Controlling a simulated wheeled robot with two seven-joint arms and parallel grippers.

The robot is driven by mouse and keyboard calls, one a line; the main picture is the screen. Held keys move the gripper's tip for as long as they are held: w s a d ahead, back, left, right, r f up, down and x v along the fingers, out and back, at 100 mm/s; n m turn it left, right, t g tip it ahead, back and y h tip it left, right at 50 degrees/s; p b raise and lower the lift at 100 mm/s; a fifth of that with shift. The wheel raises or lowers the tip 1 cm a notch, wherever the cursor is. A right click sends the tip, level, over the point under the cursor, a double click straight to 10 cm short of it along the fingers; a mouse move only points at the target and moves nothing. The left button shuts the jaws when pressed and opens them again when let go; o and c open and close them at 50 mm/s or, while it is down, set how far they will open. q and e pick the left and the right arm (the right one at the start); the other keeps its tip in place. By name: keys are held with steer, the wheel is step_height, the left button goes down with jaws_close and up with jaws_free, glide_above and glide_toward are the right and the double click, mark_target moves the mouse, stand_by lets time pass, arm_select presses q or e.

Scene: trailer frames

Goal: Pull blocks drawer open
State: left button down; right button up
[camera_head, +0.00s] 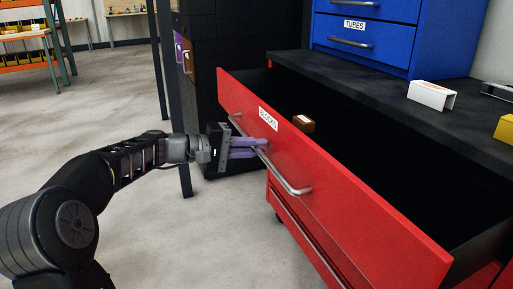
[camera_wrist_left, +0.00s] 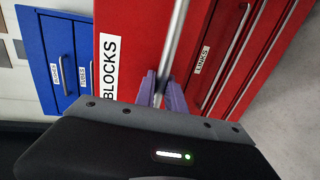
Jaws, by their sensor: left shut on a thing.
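The red blocks drawer (camera_head: 350,205) stands well out from its cabinet, with a white BLOCKS label on its front. Its silver bar handle (camera_head: 290,185) runs along the front. My left gripper (camera_head: 262,147) is shut on the handle, its purple fingers around the bar. In the left wrist view the handle (camera_wrist_left: 175,40) passes between the purple fingers (camera_wrist_left: 162,92), beside the BLOCKS label on the drawer front (camera_wrist_left: 130,35). A small brown block (camera_head: 304,124) lies inside the drawer. My right gripper is not in view.
A blue cabinet (camera_head: 390,38) with a TUBES drawer stands on the black top (camera_head: 375,84). A white bracket-like piece (camera_head: 432,95) and a yellow object (camera_head: 505,129) lie there too. Other red drawers are below. The floor (camera_head: 120,105) at left is clear.

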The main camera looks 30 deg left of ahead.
arm_select(q)
steer(key=c, duration=1.7)
jaws_free()
steer(key=p+v, duration=0.2)
steer(key=v, duration=0.5)
steer(key=shift+s+a, duration=0.25)
steer(key=shift+s, duration=0.05)
